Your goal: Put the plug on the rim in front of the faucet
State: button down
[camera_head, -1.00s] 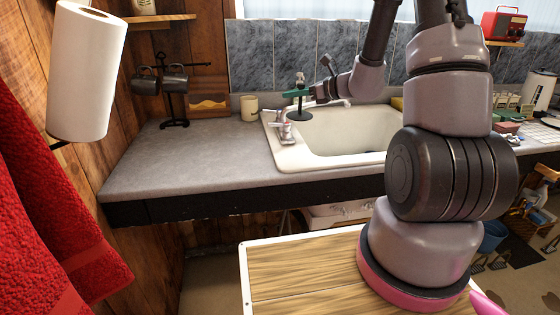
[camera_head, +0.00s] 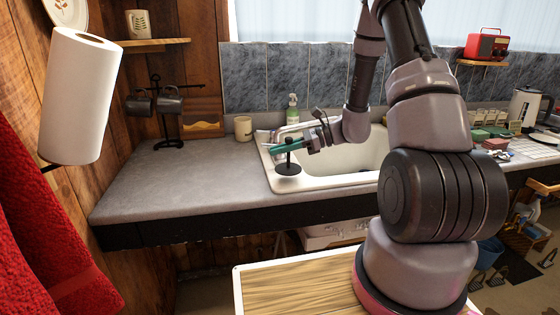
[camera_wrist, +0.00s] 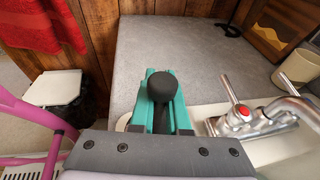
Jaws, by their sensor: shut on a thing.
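The black plug, a flat disc (camera_head: 288,169) with a stem and round knob, hangs upright from my gripper (camera_head: 287,146). The teal fingers are shut around the stem below the knob; the knob (camera_wrist: 163,86) shows between them in the wrist view. The disc is over the front-left corner of the white sink rim (camera_head: 325,183); I cannot tell if it touches. The chrome faucet (camera_head: 292,128) is behind my fingers in the head view. In the wrist view, the faucet with its red-topped handle (camera_wrist: 242,112) is right of my fingers.
Left of the sink, the grey counter (camera_head: 180,185) is mostly clear. A beige mug (camera_head: 243,129), a mug rack (camera_head: 168,105) and a green soap bottle (camera_head: 293,109) stand at the back. The sink basin (camera_head: 360,158) lies right of the plug, partly behind my arm.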

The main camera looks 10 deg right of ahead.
aim_at(280, 168)
jog(key=shift+f, duration=1.65)
jog(key=shift+f, duration=0.1)
jog(key=c, duration=0.9)
grip_release()
jog(key=v, duration=1.1)
jog(key=s+a+r+n+t+h, duration=0.1)
jog(key=s+r+n+h, duration=0.5)
jog(key=r, duration=0.7)
jog(key=s+a+r+n+t+h, duration=0.1)
jog(key=s+r+n+t+h, duration=0.2)
jog(key=s+r+n+h, duration=0.3)
jog(key=s+r+n, duration=0.4)
jog(key=s+r, duration=0.3)
jog(key=shift+r, duration=0.15)
